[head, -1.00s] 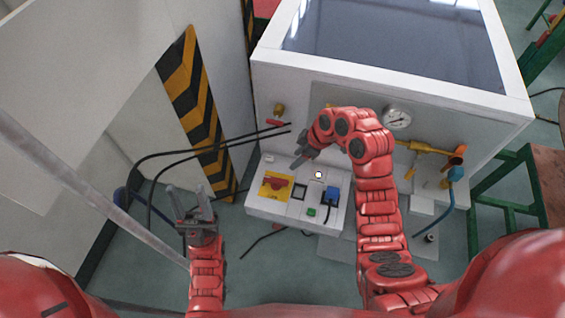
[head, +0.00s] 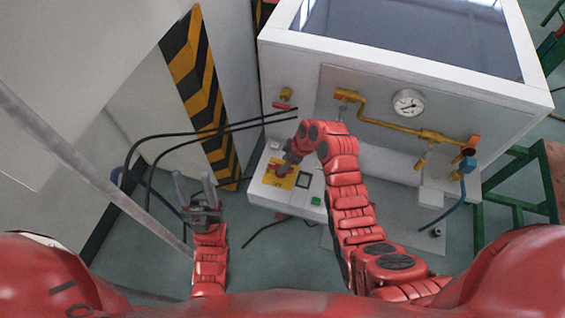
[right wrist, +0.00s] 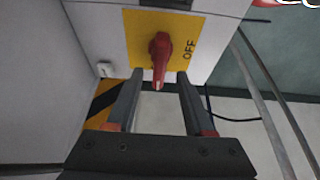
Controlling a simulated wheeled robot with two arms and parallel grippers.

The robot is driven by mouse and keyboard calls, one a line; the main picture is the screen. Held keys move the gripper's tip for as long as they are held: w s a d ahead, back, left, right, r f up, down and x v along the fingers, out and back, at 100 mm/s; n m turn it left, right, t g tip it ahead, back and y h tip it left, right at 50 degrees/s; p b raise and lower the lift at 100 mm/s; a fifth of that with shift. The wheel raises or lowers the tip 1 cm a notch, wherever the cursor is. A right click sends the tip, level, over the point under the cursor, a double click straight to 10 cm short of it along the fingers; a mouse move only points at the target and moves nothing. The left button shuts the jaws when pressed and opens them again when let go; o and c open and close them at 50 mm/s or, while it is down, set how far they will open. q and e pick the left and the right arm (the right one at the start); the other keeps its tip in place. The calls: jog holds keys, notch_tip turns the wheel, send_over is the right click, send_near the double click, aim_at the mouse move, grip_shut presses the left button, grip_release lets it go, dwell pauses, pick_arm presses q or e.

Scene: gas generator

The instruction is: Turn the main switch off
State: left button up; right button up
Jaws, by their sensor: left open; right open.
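The main switch (right wrist: 160,58) is a red rotary handle on a yellow plate (right wrist: 137,35) in the right wrist view. Its handle points down toward my gripper, and the word OFF stands to its right. My right gripper (right wrist: 160,78) is open, with one finger on each side of the handle's lower end and visible gaps to both. In the head view the yellow plate (head: 283,183) sits on the white control box (head: 262,194), and my right gripper (head: 286,166) hides part of the switch. My left gripper (head: 194,178) is open and empty, left of the box.
The generator cabinet (head: 400,60) with a pressure gauge (head: 409,102) and yellow pipes (head: 390,124) stands behind the box. Black cables (head: 190,135) run left from it, past a striped post (head: 193,75). A green button (head: 317,201) sits right of the switch.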

jog(key=shift+x, duration=1.15)
grip_shut()
dwell(0.7)
